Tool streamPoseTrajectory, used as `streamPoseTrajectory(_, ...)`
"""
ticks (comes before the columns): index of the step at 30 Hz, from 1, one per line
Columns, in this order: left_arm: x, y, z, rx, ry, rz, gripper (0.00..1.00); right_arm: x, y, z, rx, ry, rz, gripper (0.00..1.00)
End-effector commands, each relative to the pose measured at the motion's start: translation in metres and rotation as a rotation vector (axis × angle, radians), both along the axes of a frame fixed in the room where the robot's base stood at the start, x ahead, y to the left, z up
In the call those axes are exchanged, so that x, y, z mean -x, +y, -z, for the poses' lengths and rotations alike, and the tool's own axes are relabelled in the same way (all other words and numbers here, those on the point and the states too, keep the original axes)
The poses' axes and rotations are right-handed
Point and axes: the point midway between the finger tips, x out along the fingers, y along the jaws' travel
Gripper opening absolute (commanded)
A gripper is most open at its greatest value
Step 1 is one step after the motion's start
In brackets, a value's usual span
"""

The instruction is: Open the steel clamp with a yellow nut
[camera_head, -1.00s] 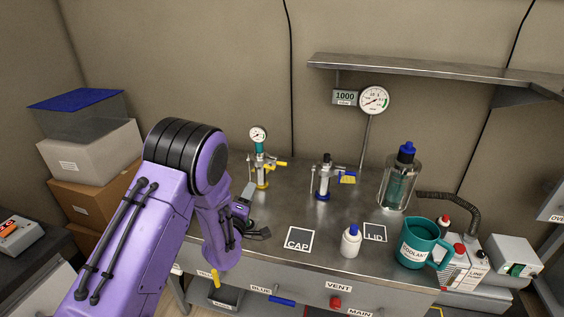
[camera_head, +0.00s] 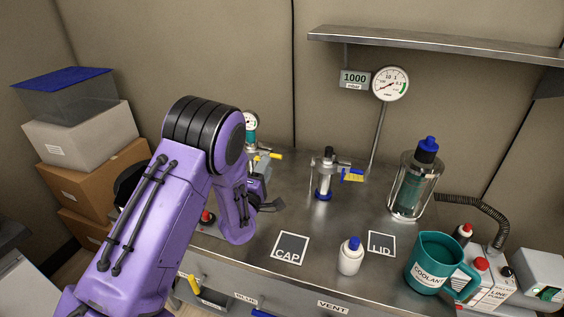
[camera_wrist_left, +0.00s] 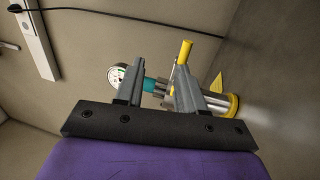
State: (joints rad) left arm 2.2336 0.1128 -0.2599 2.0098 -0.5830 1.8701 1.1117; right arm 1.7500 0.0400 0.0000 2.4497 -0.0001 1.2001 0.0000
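A slim steel fitting stands towards the back of the bench, mostly hidden by my left arm in the head view. Its yellow handle-like part (camera_head: 275,155) pokes out past the arm; I take this as the clamp's yellow nut. In the left wrist view the fitting lies sideways, with a yellow rod (camera_wrist_left: 184,54), a teal section (camera_wrist_left: 149,84) and a yellow base ring (camera_wrist_left: 233,106). My left gripper (camera_wrist_left: 158,88) is open, its two grey fingers apart, with the fitting beyond them. Contact cannot be told. My right gripper is not in view.
A white bottle (camera_head: 350,258) and teal mug (camera_head: 436,264) stand in front. A shelf (camera_head: 430,47) hangs above. Boxes (camera_head: 82,140) are stacked left.

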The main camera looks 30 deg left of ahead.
Motion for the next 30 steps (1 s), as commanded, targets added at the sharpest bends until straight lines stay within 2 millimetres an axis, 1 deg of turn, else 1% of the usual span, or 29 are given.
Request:
streamPoseTrajectory(1,0.001,0.001,0.017,0.0,0.0,-0.001,0.39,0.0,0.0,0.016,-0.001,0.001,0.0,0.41)
streamPoseTrajectory(4,0.001,0.001,0.032,-0.001,0.0,-0.002,0.39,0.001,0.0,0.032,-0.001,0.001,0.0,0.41)
streamPoseTrajectory(8,0.001,0.001,0.046,-0.001,0.0,-0.002,0.39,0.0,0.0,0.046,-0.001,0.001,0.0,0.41)
streamPoseTrajectory(11,-0.003,0.001,0.045,-0.001,-0.001,-0.001,0.39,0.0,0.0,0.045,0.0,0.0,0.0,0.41)
streamPoseTrajectory(14,-0.016,0.004,0.04,-0.001,-0.002,0.0,0.39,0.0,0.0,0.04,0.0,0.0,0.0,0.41)
streamPoseTrajectory(21,-0.068,0.016,0.029,-0.001,-0.001,0.001,0.39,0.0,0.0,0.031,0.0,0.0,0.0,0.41)
streamPoseTrajectory(24,-0.085,0.02,0.026,-0.001,-0.001,0.001,0.39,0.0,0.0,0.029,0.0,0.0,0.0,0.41)
streamPoseTrajectory(27,-0.096,0.023,0.024,-0.001,-0.001,0.0,0.39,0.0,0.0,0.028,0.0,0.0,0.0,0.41)
streamPoseTrajectory(30,-0.1,0.024,0.024,0.0,0.001,0.0,0.39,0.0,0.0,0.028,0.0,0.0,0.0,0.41)
